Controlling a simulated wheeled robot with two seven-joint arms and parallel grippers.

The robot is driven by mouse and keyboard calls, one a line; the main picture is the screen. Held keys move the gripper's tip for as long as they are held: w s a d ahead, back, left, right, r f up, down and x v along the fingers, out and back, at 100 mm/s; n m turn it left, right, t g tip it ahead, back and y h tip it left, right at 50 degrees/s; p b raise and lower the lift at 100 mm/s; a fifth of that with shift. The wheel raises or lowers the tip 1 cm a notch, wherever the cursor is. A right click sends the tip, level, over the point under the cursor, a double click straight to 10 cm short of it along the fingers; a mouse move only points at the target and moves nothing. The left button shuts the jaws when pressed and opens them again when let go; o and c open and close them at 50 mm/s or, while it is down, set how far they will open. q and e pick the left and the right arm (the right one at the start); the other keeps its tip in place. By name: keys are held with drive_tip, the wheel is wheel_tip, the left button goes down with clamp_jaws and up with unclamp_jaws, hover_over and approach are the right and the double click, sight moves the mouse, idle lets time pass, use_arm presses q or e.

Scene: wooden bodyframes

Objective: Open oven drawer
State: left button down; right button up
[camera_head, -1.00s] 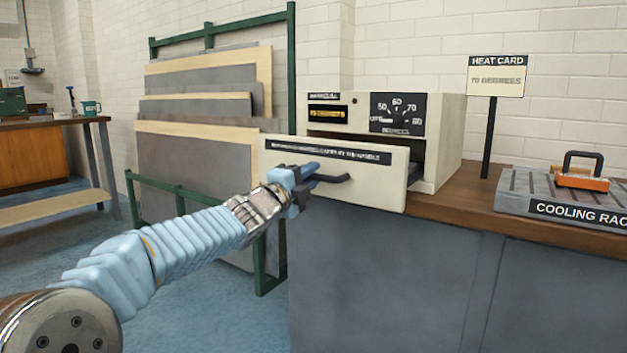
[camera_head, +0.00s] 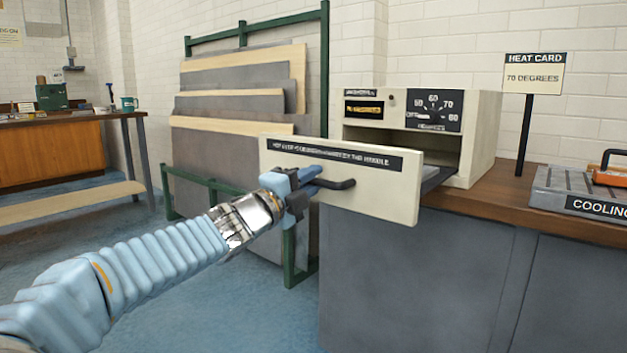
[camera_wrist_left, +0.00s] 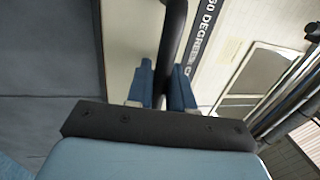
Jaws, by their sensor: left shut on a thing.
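The oven (camera_head: 470,140) is a cream box with a dial on the wooden counter. Its drawer front (camera_head: 390,191) stands well out from the oven body, and a dark opening shows behind it. My left gripper (camera_head: 312,183) is shut on the drawer's black handle (camera_head: 340,184), at the handle's left part. In the left wrist view the blue fingers (camera_wrist_left: 162,88) sit on either side of the handle bar (camera_wrist_left: 173,40). The inside of the drawer is hidden behind its front. My right gripper is not in view.
A heat card sign (camera_head: 533,75) reading 70 degrees stands on the counter (camera_head: 480,203). A cooling rack (camera_head: 575,190) with an orange, black-handled object (camera_head: 610,175) is at the right. A green rack of panels (camera_head: 235,95) stands left of the oven. Blue floor is free at lower left.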

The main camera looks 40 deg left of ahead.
use_arm(q)
drive_tip(key=c, duration=1.2)
unclamp_jaws()
drive_tip(key=shift+o, duration=0.2)
drive_tip(key=p+v, duration=0.1)
drive_tip(key=v, duration=1.2)
drive_tip(key=shift+s, duration=0.4)
drive_tip(key=shift+a+f, duration=0.1)
